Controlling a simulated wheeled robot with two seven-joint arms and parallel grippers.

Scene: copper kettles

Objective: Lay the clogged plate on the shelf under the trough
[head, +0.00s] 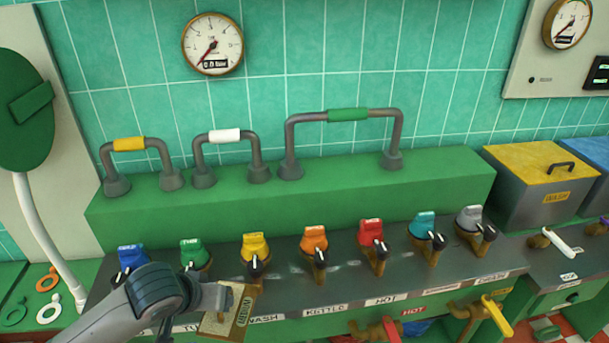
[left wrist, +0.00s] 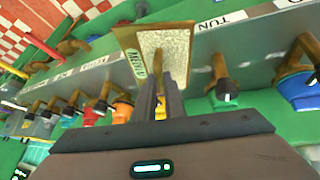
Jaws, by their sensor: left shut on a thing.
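My left gripper (head: 222,298) comes in from the lower left and is shut on a small plate (head: 233,318) with a brass-coloured frame and a label that seems to read MEDIUM. The plate is held in front of the panel's label strip, near the WASH label. In the left wrist view the plate (left wrist: 165,52) stands out beyond the closed fingers (left wrist: 163,100), its pale speckled face toward the camera and a green label along its left edge. I cannot make out a trough or a shelf under it in either view. My right gripper is not in view.
A row of coloured valve knobs, including a yellow one (head: 255,246) and a red one (head: 371,233), lines the metal panel behind the plate. Brass taps with red and yellow (head: 497,315) levers jut out at the lower right. A yellow-lidded WASH bin (head: 541,180) stands right.

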